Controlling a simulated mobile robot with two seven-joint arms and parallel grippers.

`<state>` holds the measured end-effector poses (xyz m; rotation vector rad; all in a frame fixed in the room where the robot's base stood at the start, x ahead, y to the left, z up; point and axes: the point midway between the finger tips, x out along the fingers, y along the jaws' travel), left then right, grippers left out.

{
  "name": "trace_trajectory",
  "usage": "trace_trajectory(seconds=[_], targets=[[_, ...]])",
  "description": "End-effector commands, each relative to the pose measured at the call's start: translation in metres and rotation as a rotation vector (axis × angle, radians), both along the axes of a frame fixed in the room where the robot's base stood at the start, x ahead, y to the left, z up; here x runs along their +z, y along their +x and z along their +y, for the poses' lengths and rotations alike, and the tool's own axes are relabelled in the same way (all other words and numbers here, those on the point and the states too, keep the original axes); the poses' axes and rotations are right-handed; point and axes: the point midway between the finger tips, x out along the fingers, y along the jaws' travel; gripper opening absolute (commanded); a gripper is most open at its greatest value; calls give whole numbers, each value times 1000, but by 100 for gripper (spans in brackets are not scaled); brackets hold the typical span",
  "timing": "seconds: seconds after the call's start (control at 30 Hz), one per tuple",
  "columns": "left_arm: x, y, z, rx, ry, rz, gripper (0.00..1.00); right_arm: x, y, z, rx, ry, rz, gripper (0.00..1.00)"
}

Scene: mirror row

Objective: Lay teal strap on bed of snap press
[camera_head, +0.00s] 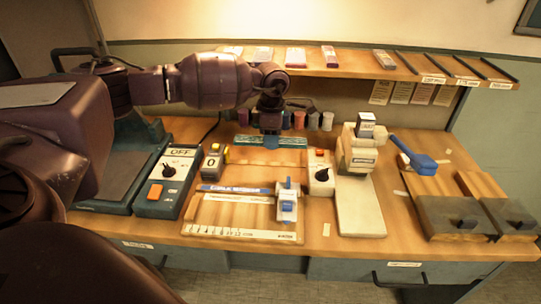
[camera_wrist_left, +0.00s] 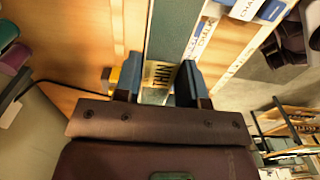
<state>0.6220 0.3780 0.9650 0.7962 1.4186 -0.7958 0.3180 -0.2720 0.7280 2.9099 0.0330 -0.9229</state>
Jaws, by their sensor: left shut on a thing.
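My left gripper (camera_head: 271,142) is shut on the teal strap (camera_head: 245,140) near its middle. It holds the strap crosswise in the picture, over the back middle of the bench. In the left wrist view the teal strap (camera_wrist_left: 173,30) runs away from between the fingers (camera_wrist_left: 156,85). A cream machine (camera_head: 358,155) with a long pale bed (camera_head: 361,212) stands right of the strap; it looks like the snap press. Its bed shows bare, and the strap is apart from it. My right gripper is not in view.
A wooden board with a ruler (camera_head: 240,235) and a blue-and-white slider (camera_head: 287,201) lies in front of the strap. Small control boxes (camera_head: 318,175) and (camera_head: 212,162) a counter box stand nearby. A blue-handled tool (camera_head: 415,158) lies at right. A shelf (camera_head: 350,66) runs behind.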

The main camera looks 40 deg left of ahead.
Motion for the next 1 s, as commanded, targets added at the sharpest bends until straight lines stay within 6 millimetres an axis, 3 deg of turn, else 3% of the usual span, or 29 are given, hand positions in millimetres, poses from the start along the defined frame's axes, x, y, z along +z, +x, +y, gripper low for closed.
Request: trace_trajectory(seconds=[0.1, 0.33, 0.73, 1.0], targets=[[27, 0, 0, 0, 1, -3, 10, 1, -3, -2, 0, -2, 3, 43], [55, 0, 0, 0, 1, -1, 10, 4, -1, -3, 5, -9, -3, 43], [62, 0, 0, -57, 0, 1, 10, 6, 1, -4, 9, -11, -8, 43], [62, -3, -2, -394, 0, 1, 10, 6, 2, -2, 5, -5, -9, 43]])
